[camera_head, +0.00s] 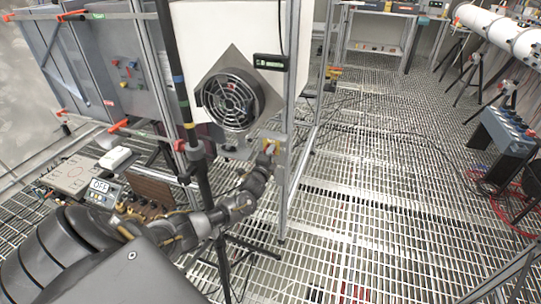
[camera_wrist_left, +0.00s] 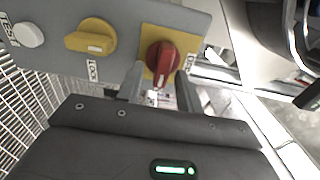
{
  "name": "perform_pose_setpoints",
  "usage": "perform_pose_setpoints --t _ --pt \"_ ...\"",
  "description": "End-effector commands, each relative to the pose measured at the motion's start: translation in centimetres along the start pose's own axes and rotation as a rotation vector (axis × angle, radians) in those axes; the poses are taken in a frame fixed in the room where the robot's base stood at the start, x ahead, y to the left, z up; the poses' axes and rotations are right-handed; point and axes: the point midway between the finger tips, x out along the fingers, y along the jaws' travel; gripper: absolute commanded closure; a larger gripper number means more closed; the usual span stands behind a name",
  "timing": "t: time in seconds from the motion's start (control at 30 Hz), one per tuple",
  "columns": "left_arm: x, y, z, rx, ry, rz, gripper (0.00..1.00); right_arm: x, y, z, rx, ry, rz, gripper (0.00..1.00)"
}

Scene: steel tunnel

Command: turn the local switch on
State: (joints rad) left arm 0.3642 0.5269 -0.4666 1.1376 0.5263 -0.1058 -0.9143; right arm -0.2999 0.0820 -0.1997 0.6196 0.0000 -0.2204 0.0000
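A grey panel (camera_wrist_left: 125,25) carries a white button marked TEST (camera_wrist_left: 28,35), a yellow rotary knob (camera_wrist_left: 92,37) and a red rotary knob (camera_wrist_left: 162,58) on a yellow plate. The label under the yellow knob seems to begin with LOC; the label by the red knob is hard to read. My left gripper (camera_wrist_left: 157,84) is open, its fingers apart at the lower left and lower right of the red knob. In the head view my left gripper (camera_head: 266,155) is at the yellow plate (camera_head: 271,138), hiding most of the knob. My right gripper is not in view.
A fan (camera_head: 232,98) on a white cabinet is above the panel. A metal post (camera_head: 286,110) stands right beside it, and a dark pole (camera_head: 176,85) to the left. A display reading OFF (camera_head: 100,186) is at lower left. The grating floor (camera_head: 375,185) to the right is mostly clear.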

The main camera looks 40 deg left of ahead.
Motion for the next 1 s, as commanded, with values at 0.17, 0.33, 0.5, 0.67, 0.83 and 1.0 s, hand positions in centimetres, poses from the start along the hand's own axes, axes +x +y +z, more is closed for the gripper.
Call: perform_pose_setpoints --t 0.17,0.33,0.5,0.67,0.83,1.0 --pt "-0.1 0.0 0.0 0.000 0.000 0.000 0.64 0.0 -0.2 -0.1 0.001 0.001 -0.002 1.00" --pt "-1.9 0.0 0.0 0.000 0.001 0.001 0.64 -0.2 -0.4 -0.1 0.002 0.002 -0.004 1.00" --pt "-5.4 0.1 0.0 -0.002 0.003 0.002 0.64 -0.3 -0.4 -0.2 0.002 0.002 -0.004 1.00" --pt "-8.3 0.1 0.0 -0.002 0.001 0.001 0.64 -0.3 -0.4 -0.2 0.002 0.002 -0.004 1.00" --pt "-10.3 0.1 0.0 -0.001 0.000 0.000 0.64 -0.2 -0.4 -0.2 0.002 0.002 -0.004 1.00" --pt "-10.9 0.0 0.1 0.000 -0.001 0.000 0.64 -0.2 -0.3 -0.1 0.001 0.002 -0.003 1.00"
